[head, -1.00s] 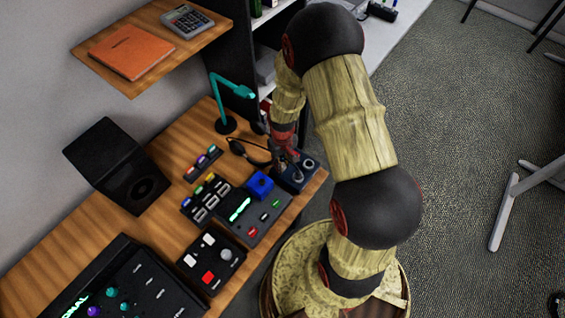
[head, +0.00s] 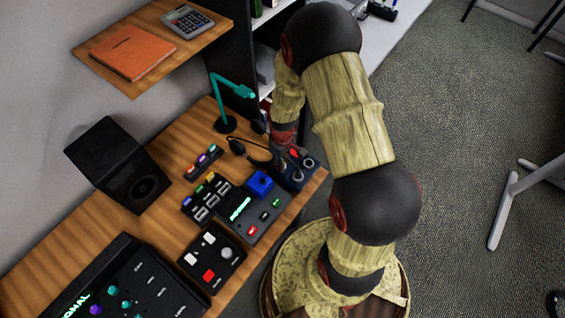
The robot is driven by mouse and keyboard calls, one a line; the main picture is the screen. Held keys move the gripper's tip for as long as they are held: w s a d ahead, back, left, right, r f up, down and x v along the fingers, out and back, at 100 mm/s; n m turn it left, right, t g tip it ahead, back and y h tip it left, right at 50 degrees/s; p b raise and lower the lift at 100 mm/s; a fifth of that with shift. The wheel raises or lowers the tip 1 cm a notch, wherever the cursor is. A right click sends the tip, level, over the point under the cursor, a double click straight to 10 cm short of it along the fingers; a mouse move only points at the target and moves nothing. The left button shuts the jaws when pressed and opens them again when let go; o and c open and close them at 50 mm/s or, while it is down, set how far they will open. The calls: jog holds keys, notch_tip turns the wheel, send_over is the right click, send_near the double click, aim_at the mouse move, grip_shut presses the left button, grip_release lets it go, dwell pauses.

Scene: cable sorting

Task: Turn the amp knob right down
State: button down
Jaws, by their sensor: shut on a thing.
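A small dark box (head: 300,181), which looks like the amp, sits at the right end of the wooden desk. Its top carries a round grey fitting (head: 309,163) and a small red part (head: 294,153). My gripper (head: 280,165) points down at the left side of this box, between it and the blue block. It is shut on what appears to be the amp knob. The knob and fingertips are mostly hidden by my wrist, so the knob's setting cannot be read.
A blue block (head: 261,184) on a dark panel stands close to the left of my gripper. A teal lamp (head: 226,100) and a black cable lie behind. A speaker (head: 120,165), switch boxes and a larger console (head: 130,285) fill the desk leftward.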

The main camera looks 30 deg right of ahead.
jog(key=shift+w, duration=0.1)
jog(key=c, duration=1.6)
grip_release()
jog(key=shift+r, duration=0.1)
notch_tip(320, 180, up, 12)
jog(key=shift+f, duration=0.1)
